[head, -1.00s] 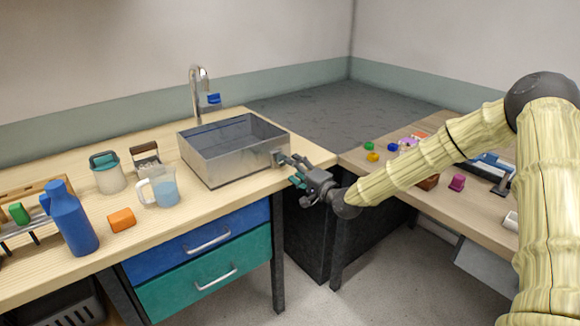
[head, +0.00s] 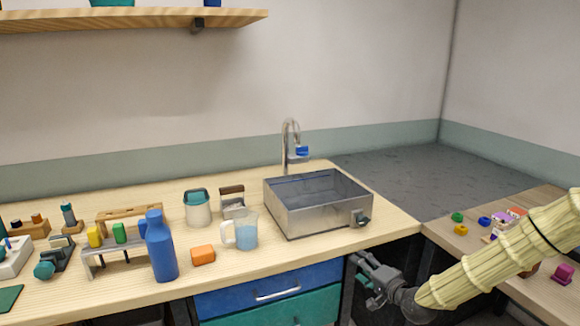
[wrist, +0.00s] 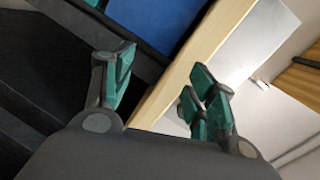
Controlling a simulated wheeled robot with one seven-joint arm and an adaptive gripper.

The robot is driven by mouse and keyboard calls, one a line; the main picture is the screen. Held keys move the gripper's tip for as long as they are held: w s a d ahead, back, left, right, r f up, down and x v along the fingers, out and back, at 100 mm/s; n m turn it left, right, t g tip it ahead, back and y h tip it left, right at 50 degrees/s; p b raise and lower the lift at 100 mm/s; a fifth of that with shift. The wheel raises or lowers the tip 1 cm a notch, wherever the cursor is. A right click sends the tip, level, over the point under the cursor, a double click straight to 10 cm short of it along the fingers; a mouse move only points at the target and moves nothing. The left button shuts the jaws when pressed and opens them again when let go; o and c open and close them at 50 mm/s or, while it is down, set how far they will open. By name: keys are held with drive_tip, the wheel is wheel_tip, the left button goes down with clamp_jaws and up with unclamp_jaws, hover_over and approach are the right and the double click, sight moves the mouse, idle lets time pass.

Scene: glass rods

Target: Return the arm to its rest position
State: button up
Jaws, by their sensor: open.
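My gripper (head: 368,280) is open and empty. In the head view it hangs in front of the bench's right front corner, below the level of the top and to the right of the blue drawer (head: 270,288). My arm (head: 500,255), in a pale ribbed sleeve, reaches in from the right edge. In the wrist view the green-padded fingers (wrist: 160,95) stand apart with nothing between them. The wooden bench edge (wrist: 205,50) and the blue drawer front (wrist: 150,22) lie beyond them.
A metal sink box (head: 320,215) stands on the bench (head: 390,235) near its right end. A beaker (head: 242,232), orange block (head: 203,255) and blue bottle (head: 160,248) stand left of it. A side table (head: 545,200) with small coloured objects is at right.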

drive_tip(key=s+a+f+n+g+h+p, duration=0.1)
drive_tip(key=s+a+f+n+g, duration=0.2)
drive_tip(key=s+f, duration=0.75)
drive_tip(key=s+a+f+n+g+h+p, duration=0.15)
drive_tip(key=s+a+f+g, duration=0.25)
drive_tip(key=s+f, duration=0.65)
drive_tip(key=s+d+f+n+g+h+p, duration=0.1)
drive_tip(key=s+d+n+g, duration=0.1)
drive_tip(key=s, duration=1.3)
drive_tip(key=s+d+f+n+g+h+p, duration=0.1)
drive_tip(key=s+g, duration=0.4)
drive_tip(key=s, duration=1)
drive_tip(key=shift+s+d+f+n+h, duration=0.25)
drive_tip(key=shift+d+f+n+h, duration=0.4)
drive_tip(key=shift+d+n, duration=0.5)
drive_tip(key=shift+a, duration=0.15)
